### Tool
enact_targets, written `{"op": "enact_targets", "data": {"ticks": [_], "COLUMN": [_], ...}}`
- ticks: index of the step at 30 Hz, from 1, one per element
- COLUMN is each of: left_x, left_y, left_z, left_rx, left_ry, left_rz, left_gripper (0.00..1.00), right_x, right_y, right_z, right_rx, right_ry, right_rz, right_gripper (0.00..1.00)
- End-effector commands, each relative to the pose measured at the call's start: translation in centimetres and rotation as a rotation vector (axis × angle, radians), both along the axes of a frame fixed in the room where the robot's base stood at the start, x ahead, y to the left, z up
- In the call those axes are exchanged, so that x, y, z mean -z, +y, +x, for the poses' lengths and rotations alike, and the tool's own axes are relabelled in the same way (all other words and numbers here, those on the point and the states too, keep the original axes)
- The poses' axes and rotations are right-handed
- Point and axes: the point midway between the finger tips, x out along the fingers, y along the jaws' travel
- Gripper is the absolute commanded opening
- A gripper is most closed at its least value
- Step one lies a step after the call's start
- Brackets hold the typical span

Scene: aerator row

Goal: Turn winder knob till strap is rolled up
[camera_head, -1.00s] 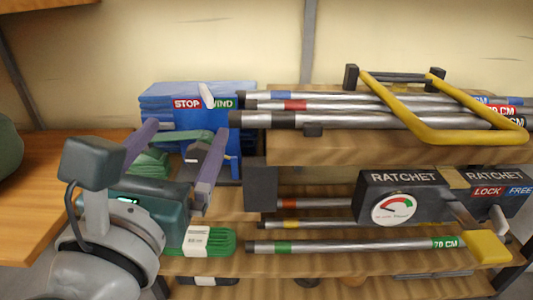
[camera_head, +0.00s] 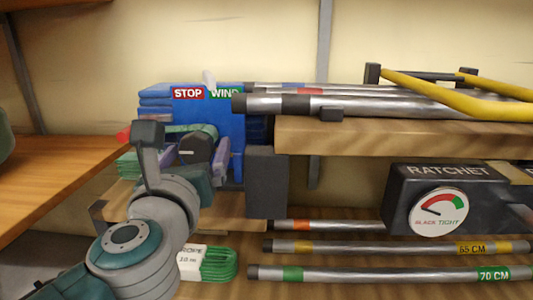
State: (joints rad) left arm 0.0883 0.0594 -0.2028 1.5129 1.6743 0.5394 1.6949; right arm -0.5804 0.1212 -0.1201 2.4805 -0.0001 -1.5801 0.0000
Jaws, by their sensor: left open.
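The blue winder (camera_head: 225,125) stands on the shelf at left centre, with a STOP / WIND label and a small pale lever (camera_head: 208,77) at its top. A dark round knob (camera_head: 198,149) is on its front, partly hidden by my arm. Green strap (camera_head: 128,166) shows left of the knob. My left gripper (camera_head: 194,153) is open in front of the winder, its purple fingers on either side of the knob. I cannot tell whether the fingers touch the knob. My right gripper is out of view.
A dark block (camera_head: 267,182) stands close right of the winder. Metal bars with a yellow handle (camera_head: 455,94) lie on the upper right shelf. A ratchet box with a dial (camera_head: 440,212) is at right.

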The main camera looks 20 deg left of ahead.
Motion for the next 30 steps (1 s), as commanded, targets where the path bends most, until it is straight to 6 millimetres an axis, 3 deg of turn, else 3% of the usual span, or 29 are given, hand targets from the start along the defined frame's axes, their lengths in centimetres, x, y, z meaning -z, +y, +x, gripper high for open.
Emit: {"op": "enact_targets", "data": {"ticks": [11, 30], "left_x": [-0.03, -0.01], "left_y": [0.31, 0.32], "left_z": [0.78, 0.75], "left_rx": [0.0, -0.001], "left_ry": [0.0, 0.0], "left_rz": [0.001, 0.0], "left_gripper": [0.95, 0.24], "right_x": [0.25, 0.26], "right_y": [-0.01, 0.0], "right_z": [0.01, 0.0], "right_rx": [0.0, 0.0], "right_ry": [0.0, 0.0], "right_rz": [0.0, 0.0], "right_gripper": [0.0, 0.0]}}
